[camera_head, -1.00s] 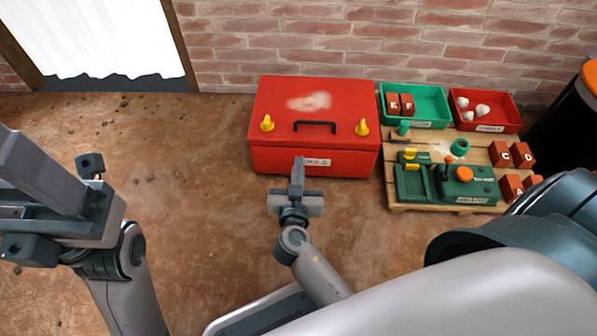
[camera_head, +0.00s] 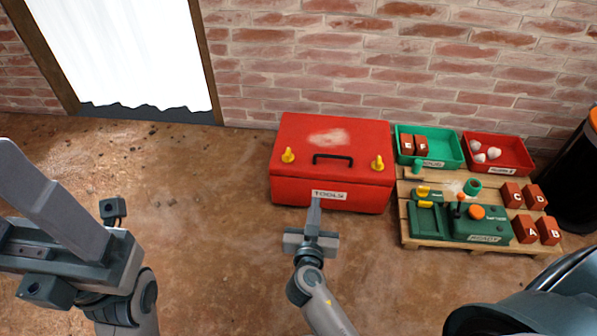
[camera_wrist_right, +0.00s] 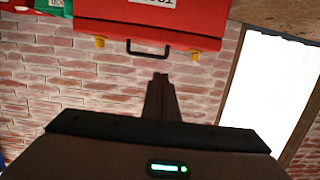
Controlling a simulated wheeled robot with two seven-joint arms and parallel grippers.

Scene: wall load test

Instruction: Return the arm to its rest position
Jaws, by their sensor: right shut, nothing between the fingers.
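My right gripper (camera_head: 315,206) is in the middle of the head view, its slim fingers closed together and empty. Its tips appear just below the label of the red toolbox (camera_head: 290,190); I cannot tell the exact gap. In the right wrist view the closed fingers (camera_wrist_right: 160,84) point toward the toolbox's black handle (camera_wrist_right: 149,47), with the brick wall behind. My left gripper (camera_head: 50,205) is large at the left edge of the head view and partly cut off. One finger shows, pointing up and left; whether it is open is unclear.
A wooden pallet (camera_head: 470,246) right of the toolbox carries a green bin (camera_head: 441,147), a red bin (camera_head: 512,155), lettered red blocks (camera_head: 526,229) and a green device (camera_head: 484,225). A black barrel (camera_head: 575,180) stands far right. The dirt floor (camera_head: 200,190) left of the toolbox is clear.

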